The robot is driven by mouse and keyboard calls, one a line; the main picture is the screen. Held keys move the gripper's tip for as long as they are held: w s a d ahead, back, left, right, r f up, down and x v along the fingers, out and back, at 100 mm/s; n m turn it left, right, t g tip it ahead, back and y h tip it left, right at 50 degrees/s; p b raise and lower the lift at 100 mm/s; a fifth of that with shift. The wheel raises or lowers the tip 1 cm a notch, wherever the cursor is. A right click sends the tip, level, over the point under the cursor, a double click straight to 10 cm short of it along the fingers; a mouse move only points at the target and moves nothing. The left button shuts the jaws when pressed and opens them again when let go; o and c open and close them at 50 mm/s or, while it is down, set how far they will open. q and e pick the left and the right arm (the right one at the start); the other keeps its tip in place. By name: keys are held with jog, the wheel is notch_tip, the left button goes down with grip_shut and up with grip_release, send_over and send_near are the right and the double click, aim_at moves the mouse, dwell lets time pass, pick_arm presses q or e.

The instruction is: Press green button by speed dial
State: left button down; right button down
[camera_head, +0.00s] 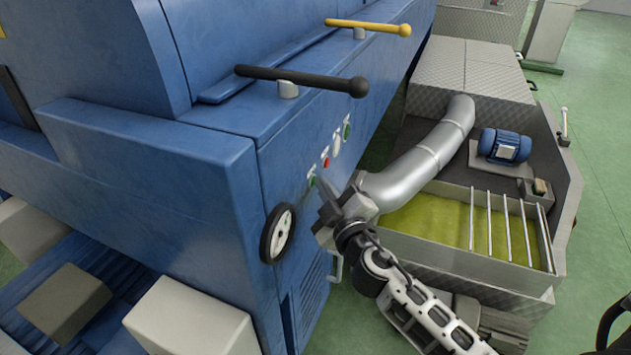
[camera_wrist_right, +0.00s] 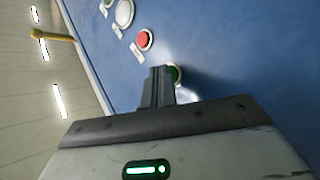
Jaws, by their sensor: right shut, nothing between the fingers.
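A green button (camera_head: 312,181) is on the blue machine's side panel, above the black-rimmed wheel (camera_head: 278,233). In the right wrist view the same green button (camera_wrist_right: 176,74) is partly hidden behind my fingers. My right gripper (camera_head: 322,186) is shut and empty, its tips close in front of that button; I cannot tell whether they touch. A red button (camera_head: 325,162), a white round control (camera_head: 336,145) and another green control (camera_head: 346,130) follow along the panel. I cannot tell for sure which control is the speed dial. My left gripper is out of view.
A black-knobbed lever (camera_head: 305,80) and a yellow lever (camera_head: 370,27) stick out above the panel. A fat silver pipe (camera_head: 420,155) runs just right of my right gripper, over a metal trough (camera_head: 430,252) with green pulp. Green floor is open at far right.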

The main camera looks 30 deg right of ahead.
jog(key=shift+s, duration=0.1)
jog(key=shift+s+d, duration=0.45)
jog(key=shift+s, duration=0.1)
jog(key=shift+s+d+b, duration=0.5)
jog(key=shift+s+d, duration=1.15)
jog(key=shift+s, duration=0.25)
jog(key=s+a+f+m+g+y, duration=0.4)
jog(key=s+a+f+m+g, duration=0.2)
jog(key=s+a+f, duration=0.9)
notch_tip(320, 180, down, 4)
jog(key=shift+s+a+r+g+y, duration=0.2)
jog(key=shift+s+a+g+y, duration=0.3)
jog(key=shift+g, duration=0.7)
